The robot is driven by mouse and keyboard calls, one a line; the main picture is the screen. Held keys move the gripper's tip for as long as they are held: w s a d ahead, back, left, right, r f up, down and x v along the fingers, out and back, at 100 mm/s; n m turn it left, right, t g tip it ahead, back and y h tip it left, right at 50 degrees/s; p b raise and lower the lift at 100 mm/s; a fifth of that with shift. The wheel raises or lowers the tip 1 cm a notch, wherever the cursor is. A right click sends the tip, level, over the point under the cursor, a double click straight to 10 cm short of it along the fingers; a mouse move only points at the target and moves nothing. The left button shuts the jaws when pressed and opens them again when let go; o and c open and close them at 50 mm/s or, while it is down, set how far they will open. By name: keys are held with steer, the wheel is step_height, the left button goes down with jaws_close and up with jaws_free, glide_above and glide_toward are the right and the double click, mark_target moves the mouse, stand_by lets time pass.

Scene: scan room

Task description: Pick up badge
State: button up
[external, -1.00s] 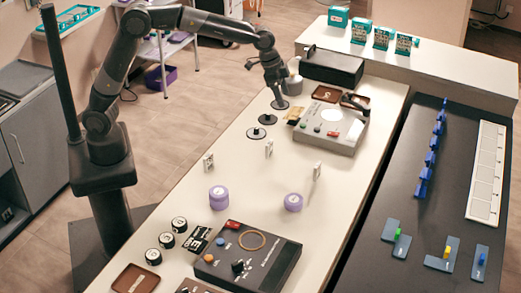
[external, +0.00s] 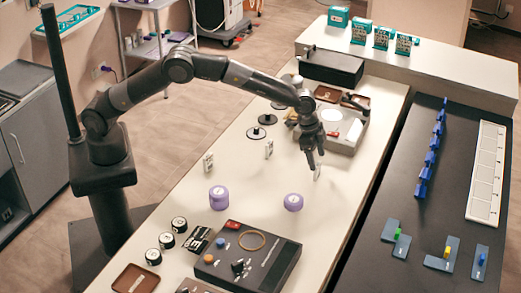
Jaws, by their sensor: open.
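Several small white upright pieces that look like badges or cards stand on the long white table. One white badge-like piece (external: 317,174) is at the table's right-hand side. Another stands near the middle (external: 269,149) and one at the left (external: 208,162). Which is the badge is not certain. My gripper (external: 313,163) points down, open, at the top of the right-hand piece and partly hides it. I cannot tell whether the fingers touch it.
A dark control box (external: 275,270) lies in front. A grey device (external: 343,145), partly behind my arm, sits beyond the gripper. Black discs on stands (external: 257,133) are to the left. The table between these is clear.

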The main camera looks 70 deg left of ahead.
mark_target(318, 164)
steer(key=x, duration=0.6)
steer(key=shift+a, duration=0.2)
steer(key=c, duration=1)
steer(key=shift+c, duration=0.2)
